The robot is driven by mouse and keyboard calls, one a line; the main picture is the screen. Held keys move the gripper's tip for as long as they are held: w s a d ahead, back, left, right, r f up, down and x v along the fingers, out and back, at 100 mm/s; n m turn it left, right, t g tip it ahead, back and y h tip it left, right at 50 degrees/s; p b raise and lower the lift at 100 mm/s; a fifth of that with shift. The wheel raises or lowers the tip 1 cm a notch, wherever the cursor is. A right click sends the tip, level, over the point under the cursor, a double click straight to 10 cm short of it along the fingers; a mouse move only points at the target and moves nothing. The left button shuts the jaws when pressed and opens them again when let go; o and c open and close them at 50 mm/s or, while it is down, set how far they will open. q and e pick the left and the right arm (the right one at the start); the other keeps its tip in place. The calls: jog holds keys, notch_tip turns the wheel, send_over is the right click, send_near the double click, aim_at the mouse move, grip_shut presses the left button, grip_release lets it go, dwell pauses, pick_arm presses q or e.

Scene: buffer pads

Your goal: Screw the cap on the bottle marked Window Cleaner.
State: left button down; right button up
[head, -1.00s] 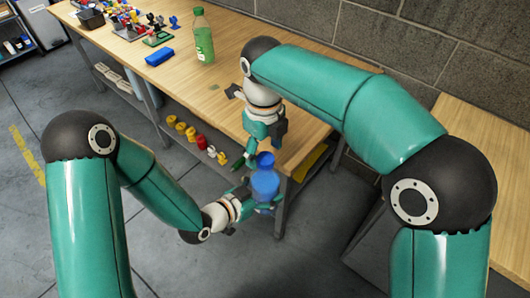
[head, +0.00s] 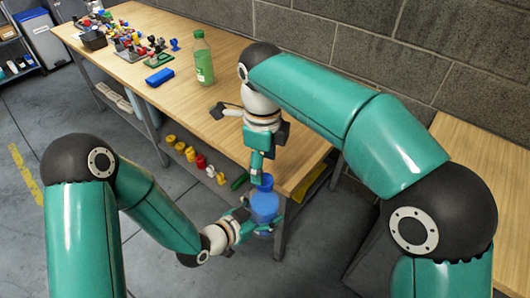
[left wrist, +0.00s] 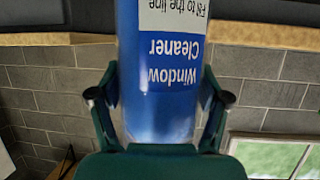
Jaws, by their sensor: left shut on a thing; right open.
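The blue bottle (head: 264,208) is held in front of the table's near corner. In the left wrist view, its label (left wrist: 176,62) reads "Window Cleaner" upside down. A darker blue cap (head: 266,182) shows at the bottle's top; how tightly it sits, I cannot tell. My left gripper (head: 262,222) is shut around the bottle's body, with a finger on each side in the left wrist view (left wrist: 158,110). My right gripper (head: 248,176) is open just above and left of the cap, one finger close to it. Whether that finger touches the cap is unclear.
The wooden table (head: 225,120) is just behind the grippers. Yellow and red items (head: 186,154) lie on the lower shelf. Another wooden surface (head: 485,160) is at the right.

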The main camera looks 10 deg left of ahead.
jog(key=n, duration=0.8)
jog(key=shift+n, duration=0.4)
jog(key=n, duration=0.6)
jog(key=shift+s+d+r, duration=0.1)
jog(key=shift+r, duration=0.1)
jog(key=n, duration=0.6)
jog(key=shift+r+n, duration=0.1)
jog(key=shift+n, duration=0.3)
jog(key=n, duration=0.6)
jog(key=shift+d+r, duration=0.1)
jog(key=shift+r, duration=0.1)
jog(key=n, duration=0.4)
jog(key=shift+r+n, duration=0.1)
jog(key=shift+n, duration=0.3)
jog(key=n, duration=0.6)
jog(key=shift+r, duration=0.25)
jog(key=n, duration=0.4)
jog(key=shift+r+n, duration=0.15)
jog(key=shift+n, duration=0.15)
jog(key=n, duration=0.3)
jog(key=shift+r+n, duration=0.15)
jog(key=shift+n, duration=0.25)
jog(key=n, duration=0.3)
jog(key=shift+r, duration=0.5)
